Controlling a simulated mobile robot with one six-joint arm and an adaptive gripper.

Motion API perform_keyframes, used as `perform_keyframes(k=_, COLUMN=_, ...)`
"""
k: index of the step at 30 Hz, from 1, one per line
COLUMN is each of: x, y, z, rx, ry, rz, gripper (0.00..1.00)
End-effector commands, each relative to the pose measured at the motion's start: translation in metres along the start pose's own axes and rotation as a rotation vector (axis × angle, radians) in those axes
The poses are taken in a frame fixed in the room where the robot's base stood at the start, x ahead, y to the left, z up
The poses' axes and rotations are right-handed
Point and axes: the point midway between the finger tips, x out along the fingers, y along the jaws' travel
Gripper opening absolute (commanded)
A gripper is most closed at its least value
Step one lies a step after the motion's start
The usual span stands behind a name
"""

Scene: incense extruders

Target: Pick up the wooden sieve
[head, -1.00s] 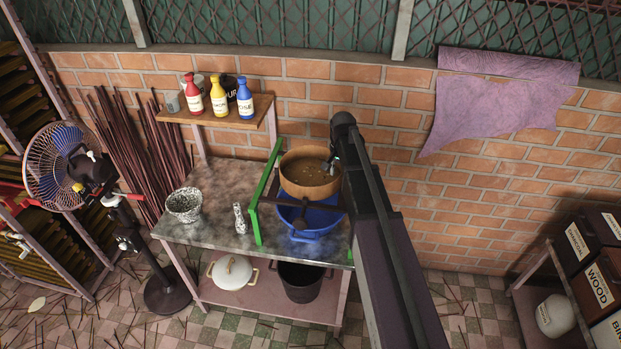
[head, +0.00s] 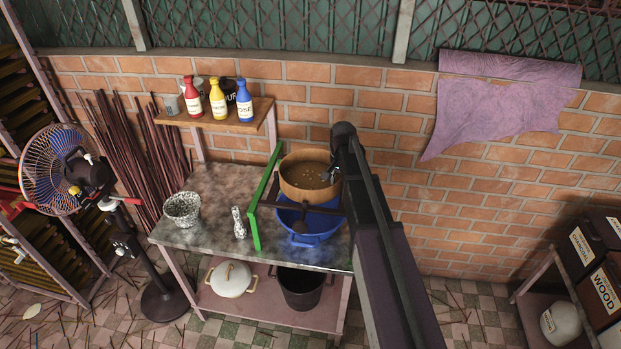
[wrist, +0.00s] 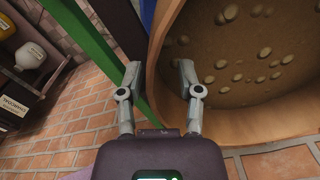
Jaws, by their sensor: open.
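The wooden sieve (head: 300,189) is a round, brown, wooden-walled vessel with a speckled inner floor. In the head view it rests on a dark bar above a blue basin (head: 318,228) on the workbench. My gripper (head: 333,173) is at its right rim, partly hidden by my arm. In the wrist view the sieve (wrist: 245,122) fills the right side, with pale round spots inside. My gripper (wrist: 159,72) is open there. The sieve's wall shows between the fingers, the right finger over the inside and the left finger outside. I cannot tell whether they touch it.
A green frame (head: 263,198) stands just left of the sieve. A speckled mortar (head: 182,208) and a pestle (head: 238,222) are on the bench's left side. Several bottles (head: 218,98) stand on the shelf behind. A brick wall (head: 450,210) is close behind the bench.

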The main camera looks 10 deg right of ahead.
Motion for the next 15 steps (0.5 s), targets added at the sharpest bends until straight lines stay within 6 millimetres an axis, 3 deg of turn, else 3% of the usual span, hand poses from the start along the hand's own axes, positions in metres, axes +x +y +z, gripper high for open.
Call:
perform_keyframes(k=2, x=0.0000, y=0.0001, z=-0.0001, rx=0.000, ry=0.000, rz=0.000, gripper=0.44)
perform_keyframes(k=6, x=0.0000, y=0.0002, z=-0.0001, rx=0.000, ry=0.000, rz=0.000, gripper=0.02)
perform_keyframes(k=15, x=0.0000, y=0.0001, z=-0.0001, rx=0.000, ry=0.000, rz=-0.001, gripper=0.00)
